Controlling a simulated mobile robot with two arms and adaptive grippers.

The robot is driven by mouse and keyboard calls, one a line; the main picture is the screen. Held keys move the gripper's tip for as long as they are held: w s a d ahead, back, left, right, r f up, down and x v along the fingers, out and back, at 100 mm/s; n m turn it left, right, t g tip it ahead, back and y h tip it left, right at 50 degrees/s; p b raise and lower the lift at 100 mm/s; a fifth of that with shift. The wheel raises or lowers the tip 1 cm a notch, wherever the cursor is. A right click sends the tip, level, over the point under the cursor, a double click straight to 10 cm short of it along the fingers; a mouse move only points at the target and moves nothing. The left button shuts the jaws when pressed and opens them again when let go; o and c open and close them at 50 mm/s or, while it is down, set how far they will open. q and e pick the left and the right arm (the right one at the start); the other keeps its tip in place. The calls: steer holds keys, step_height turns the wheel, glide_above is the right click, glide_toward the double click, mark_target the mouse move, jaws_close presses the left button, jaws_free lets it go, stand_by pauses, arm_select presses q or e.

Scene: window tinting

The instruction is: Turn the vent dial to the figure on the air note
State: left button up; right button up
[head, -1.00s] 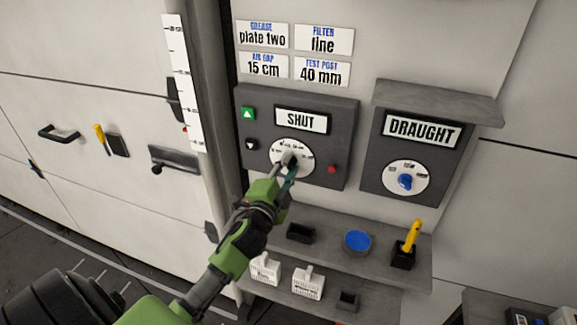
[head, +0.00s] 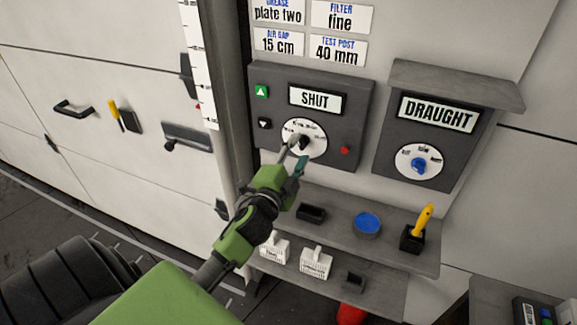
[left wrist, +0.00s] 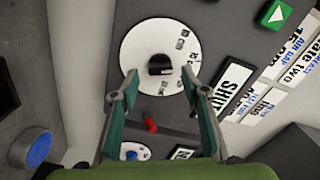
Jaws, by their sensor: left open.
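The dial on the dark panel is a white disc (head: 318,149) with a black knob (head: 304,142), under a display reading SHUT (head: 316,97). The air note (head: 279,41) above reads AIR GAP 15 cm. My left gripper (head: 292,159) is open just below and left of the knob, partly covering the disc. In the left wrist view, the knob (left wrist: 160,65) lies ahead between the spread fingertips (left wrist: 160,82), touching neither as far as I can tell. Marks on the disc (left wrist: 135,45) are too small to read surely. My right gripper is out of view.
A second panel reads DRAUGHT (head: 437,112) and has a blue-knobbed dial (head: 420,165). Green (head: 261,92) and red (head: 345,150) buttons flank the first dial. A shelf (head: 390,243) below holds a blue tin (head: 367,223) and a yellow-handled tool (head: 424,218).

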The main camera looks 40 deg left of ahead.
arm_select(q)
steer(key=v, duration=0.9)
steer(key=shift+s, duration=0.2)
steer(key=shift+d, duration=0.1)
